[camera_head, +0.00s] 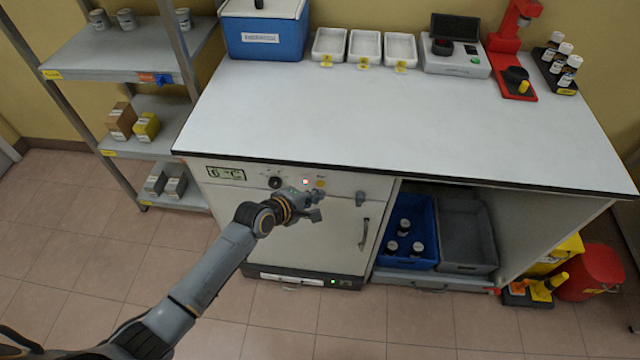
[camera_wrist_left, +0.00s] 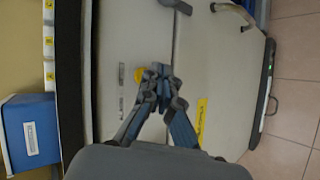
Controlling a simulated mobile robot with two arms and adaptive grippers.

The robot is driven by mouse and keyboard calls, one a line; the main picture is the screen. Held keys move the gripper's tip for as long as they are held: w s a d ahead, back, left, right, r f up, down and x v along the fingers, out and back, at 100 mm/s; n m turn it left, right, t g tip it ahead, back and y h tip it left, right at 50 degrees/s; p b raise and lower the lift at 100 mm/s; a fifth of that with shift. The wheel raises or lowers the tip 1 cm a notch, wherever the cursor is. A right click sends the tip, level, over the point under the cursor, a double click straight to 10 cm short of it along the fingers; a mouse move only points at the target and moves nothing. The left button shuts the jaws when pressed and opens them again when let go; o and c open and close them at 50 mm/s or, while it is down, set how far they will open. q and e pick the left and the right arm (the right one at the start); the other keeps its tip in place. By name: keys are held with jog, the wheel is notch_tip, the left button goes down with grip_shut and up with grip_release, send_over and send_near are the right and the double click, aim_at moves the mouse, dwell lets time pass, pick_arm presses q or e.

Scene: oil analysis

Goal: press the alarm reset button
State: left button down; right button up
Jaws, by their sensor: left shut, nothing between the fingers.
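A round yellow button (camera_head: 320,184) is on the front panel of the white cabinet (camera_head: 330,230), under the bench top. It also shows in the left wrist view (camera_wrist_left: 139,75), partly covered by a finger. I cannot read the small print above it. My left gripper (camera_head: 317,205) is shut and empty in front of the panel, just below the button in the head view. In the left wrist view its fingertips (camera_wrist_left: 160,72) appear right beside the button. I cannot tell whether they touch anything. My right gripper is out of view.
The panel also has a display (camera_head: 225,174), a black knob (camera_head: 275,182) and a small light (camera_head: 305,182). A grey latch (camera_head: 360,198) and door handle (camera_head: 364,235) stick out to the right. The bench top (camera_head: 400,120) overhangs above. A shelf rack (camera_head: 130,65) stands left.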

pick_arm(q)
jog(key=shift+w, duration=0.4)
jog(key=shift+w, duration=0.4)
dwell(0.5)
dwell(0.4)
jog(key=shift+s+p, duration=0.6)
jog(key=shift+s, duration=0.25)
